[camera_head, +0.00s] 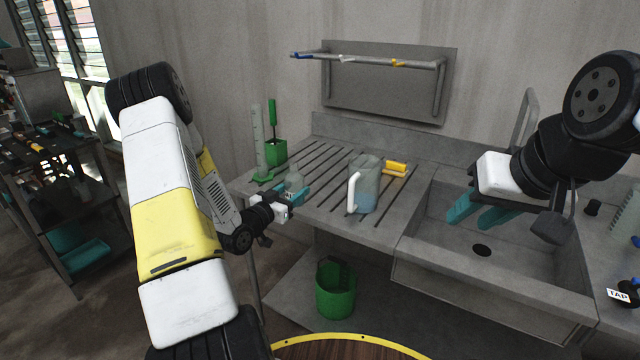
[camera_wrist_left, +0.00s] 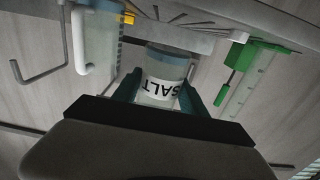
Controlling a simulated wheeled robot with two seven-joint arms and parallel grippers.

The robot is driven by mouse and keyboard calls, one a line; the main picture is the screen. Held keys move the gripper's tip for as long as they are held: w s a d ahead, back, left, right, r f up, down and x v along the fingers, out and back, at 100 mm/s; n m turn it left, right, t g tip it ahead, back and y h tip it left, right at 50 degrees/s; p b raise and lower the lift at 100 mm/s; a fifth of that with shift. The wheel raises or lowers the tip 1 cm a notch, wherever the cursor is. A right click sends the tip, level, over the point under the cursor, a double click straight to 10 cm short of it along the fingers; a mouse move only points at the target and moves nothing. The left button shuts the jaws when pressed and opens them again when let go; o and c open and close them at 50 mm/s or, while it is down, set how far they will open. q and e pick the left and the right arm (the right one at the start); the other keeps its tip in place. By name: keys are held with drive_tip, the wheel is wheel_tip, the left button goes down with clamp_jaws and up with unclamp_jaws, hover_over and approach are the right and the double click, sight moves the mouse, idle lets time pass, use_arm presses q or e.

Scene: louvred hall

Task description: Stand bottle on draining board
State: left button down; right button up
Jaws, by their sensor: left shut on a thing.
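The bottle (camera_head: 293,181) is small and clear, and it is over the left part of the grooved draining board (camera_head: 325,205). In the left wrist view the bottle (camera_wrist_left: 166,78) carries a white label reading "SALT". My left gripper (camera_head: 294,196) is shut on the bottle, with teal fingers on both sides of it. I cannot tell whether its base touches the board. My right gripper (camera_head: 482,212) is open and empty above the sink, its two teal fingers apart.
A clear jug (camera_head: 367,190) with a white handle stands on the board, with a yellow object (camera_head: 396,168) behind it. A green holder (camera_head: 275,152) and measuring cylinder (camera_head: 258,140) stand at the back left. The sink (camera_head: 520,255) is right; a green bucket (camera_head: 336,295) is below.

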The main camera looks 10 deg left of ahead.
use_arm(q)
drive_tip(key=w, duration=0.4)
drive_tip(key=w+d, duration=0.1)
drive_tip(key=w, duration=0.3)
drive_tip(key=w+f, duration=0.1)
drive_tip(key=w, duration=0.3)
drive_tip(key=shift+d, duration=0.15)
drive_tip(key=shift+w+f, duration=0.1)
drive_tip(key=shift+f, duration=1.7)
drive_tip(key=shift+f, duration=0.15)
drive_tip(key=c, duration=0.6)
unclamp_jaws()
